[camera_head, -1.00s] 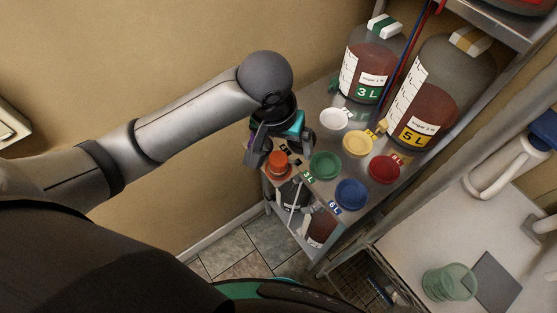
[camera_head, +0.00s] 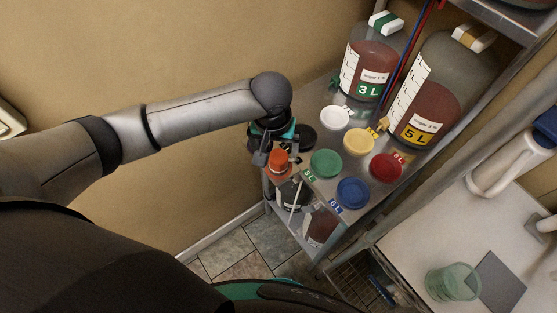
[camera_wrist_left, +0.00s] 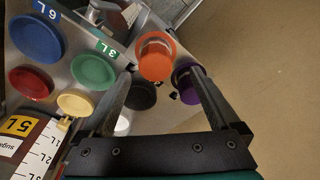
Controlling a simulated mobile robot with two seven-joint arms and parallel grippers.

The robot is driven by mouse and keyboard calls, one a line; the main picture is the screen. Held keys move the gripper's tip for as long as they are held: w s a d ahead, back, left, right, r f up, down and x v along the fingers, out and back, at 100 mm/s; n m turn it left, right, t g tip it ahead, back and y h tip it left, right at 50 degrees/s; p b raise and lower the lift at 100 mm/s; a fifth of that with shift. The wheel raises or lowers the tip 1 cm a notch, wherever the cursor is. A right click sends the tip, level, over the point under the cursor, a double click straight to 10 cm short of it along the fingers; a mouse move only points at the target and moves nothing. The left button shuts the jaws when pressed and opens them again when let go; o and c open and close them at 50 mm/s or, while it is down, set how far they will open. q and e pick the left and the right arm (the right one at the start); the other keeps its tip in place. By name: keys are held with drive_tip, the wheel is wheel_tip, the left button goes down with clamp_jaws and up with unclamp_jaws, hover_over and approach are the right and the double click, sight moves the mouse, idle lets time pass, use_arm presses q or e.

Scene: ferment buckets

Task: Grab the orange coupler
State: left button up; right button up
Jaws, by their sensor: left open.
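The orange coupler (camera_head: 278,162) sits at the left front corner of the metal shelf, upright, with a wider orange base. My left gripper (camera_head: 262,156) is beside the coupler in the head view. In the wrist view its two fingers (camera_wrist_left: 158,82) are apart with nothing held between them. The lower part of the gripper is partly hidden in the head view. My right gripper is not in view.
Close around are a black coupler (camera_head: 303,137), a green one (camera_head: 326,163), a blue one (camera_head: 352,193), and a purple one (camera_wrist_left: 187,80) near one finger. White, yellow and red couplers and large bottles (camera_head: 368,68) stand further right. A wall (camera_head: 180,60) lies behind.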

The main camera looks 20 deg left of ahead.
sight(278, 156)
use_arm(q)
drive_tip(key=shift+w+d+f, duration=0.15)
drive_tip(key=shift+w+f, duration=0.05)
drive_tip(key=shift+f, duration=1.1)
drive_tip(key=shift+w+d+f, duration=0.1)
drive_tip(key=shift+w+f, duration=0.05)
drive_tip(key=shift+f, duration=1.15)
drive_tip(key=shift+c, duration=0.3)
clamp_jaws()
